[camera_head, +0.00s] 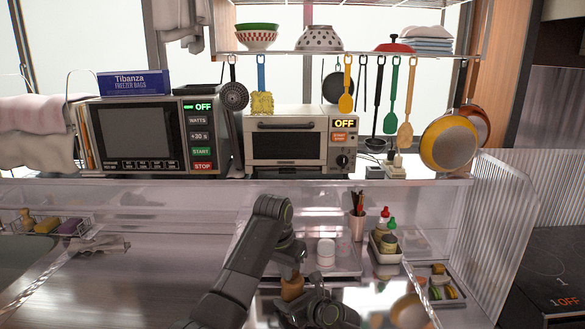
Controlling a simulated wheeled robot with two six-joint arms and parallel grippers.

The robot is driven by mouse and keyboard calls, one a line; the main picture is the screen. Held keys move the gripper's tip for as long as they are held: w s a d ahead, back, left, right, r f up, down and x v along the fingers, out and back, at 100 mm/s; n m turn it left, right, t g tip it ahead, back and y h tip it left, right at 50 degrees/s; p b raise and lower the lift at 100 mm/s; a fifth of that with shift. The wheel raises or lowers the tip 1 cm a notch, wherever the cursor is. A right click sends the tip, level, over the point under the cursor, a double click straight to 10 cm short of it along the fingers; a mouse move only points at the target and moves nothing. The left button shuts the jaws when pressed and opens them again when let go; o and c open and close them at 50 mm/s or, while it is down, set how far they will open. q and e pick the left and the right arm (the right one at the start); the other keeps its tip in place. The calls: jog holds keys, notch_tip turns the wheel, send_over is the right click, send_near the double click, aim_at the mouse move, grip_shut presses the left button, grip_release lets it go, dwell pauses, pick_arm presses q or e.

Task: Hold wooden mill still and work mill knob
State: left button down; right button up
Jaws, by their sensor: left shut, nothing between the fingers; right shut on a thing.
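The wooden mill (292,289) shows as a small brown, rounded piece at the lower middle of the head view, mostly hidden by my grippers. My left gripper (291,272) points down from above, just over the top of the mill. It is shut with nothing held, and I cannot tell whether it touches the knob. My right gripper (305,305) is lower, at the mill's body, and is shut on the mill. The knob and the lower part of the mill are hidden behind the grippers.
A white jar (326,252) stands close behind my grippers. To the right are a tray of sauce bottles (386,245) and a cup of utensils (358,222). A clear shelf edge (200,185) runs above, under a toaster oven (300,140).

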pick_arm(q)
jog(key=shift+w+a, duration=0.4)
jog(key=shift+a, duration=0.05)
dwell(0.4)
jog(key=shift+a, duration=0.1)
jog(key=shift+s+a, duration=0.2)
jog(key=v, duration=0.4)
jog(key=w+v, duration=0.1)
jog(key=shift+d+r, duration=0.3)
jog(key=shift+r, duration=0.25)
jog(key=shift+s+d+f, duration=0.2)
jog(key=shift+d+f, duration=0.25)
jog(key=shift+f, duration=0.55)
jog(key=shift+s+d+f, duration=0.2)
jog(key=shift+d+f, duration=0.2)
jog(key=shift+f, duration=0.6)
jog(key=shift+s+d+f, duration=0.2)
jog(key=shift+d+f, duration=0.25)
jog(key=shift+f, duration=0.55)
